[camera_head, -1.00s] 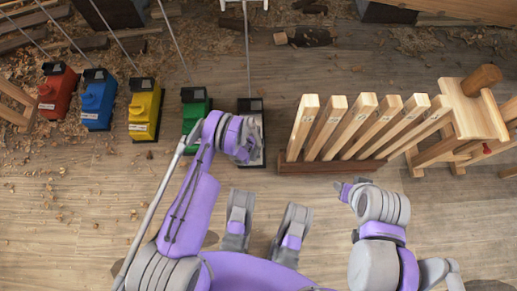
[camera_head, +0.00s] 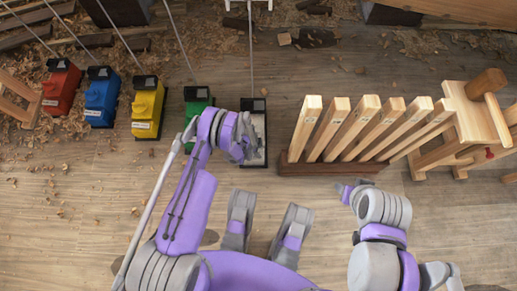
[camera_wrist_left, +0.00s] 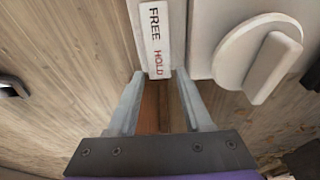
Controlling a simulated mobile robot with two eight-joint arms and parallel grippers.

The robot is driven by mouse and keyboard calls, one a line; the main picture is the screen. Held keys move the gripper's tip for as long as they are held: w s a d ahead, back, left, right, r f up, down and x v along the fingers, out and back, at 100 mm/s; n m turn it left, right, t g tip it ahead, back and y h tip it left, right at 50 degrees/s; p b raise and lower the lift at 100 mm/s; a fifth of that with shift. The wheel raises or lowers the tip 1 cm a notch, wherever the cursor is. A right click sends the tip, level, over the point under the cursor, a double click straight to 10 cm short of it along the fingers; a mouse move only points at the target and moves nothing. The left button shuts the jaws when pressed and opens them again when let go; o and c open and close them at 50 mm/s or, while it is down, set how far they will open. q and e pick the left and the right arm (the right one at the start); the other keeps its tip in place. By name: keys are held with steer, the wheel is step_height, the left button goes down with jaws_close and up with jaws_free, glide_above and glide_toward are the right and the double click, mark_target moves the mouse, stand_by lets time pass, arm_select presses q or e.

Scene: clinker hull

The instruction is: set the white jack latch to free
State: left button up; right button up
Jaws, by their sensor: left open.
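The white jack (camera_head: 262,133) stands on the floor with a dark top and a thin rod rising from it. My left gripper (camera_head: 243,152) is over its left side and hides much of it. In the left wrist view a white label strip (camera_wrist_left: 157,38) reads FREE and HOLD, with HOLD nearer my fingers. A round white knob with a raised flat bar (camera_wrist_left: 262,62) sits right of the strip. My left gripper (camera_wrist_left: 160,92) is open, fingertips at the strip's HOLD end; contact is unclear. My right gripper (camera_head: 346,190) is away to the right; its jaws are too small to judge.
Green (camera_head: 196,103), yellow (camera_head: 147,108), blue (camera_head: 101,97) and red (camera_head: 61,89) jacks stand in a row to the left. A rack of wooden slats (camera_head: 325,169) stands close on the right, beside a wooden bench (camera_head: 470,110). Floor nearer me is mostly clear.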

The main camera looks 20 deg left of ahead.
arm_select(q)
steer(key=p+v, duration=0.2)
steer(key=v, duration=0.8)
steer(key=shift+a+r, duration=0.1)
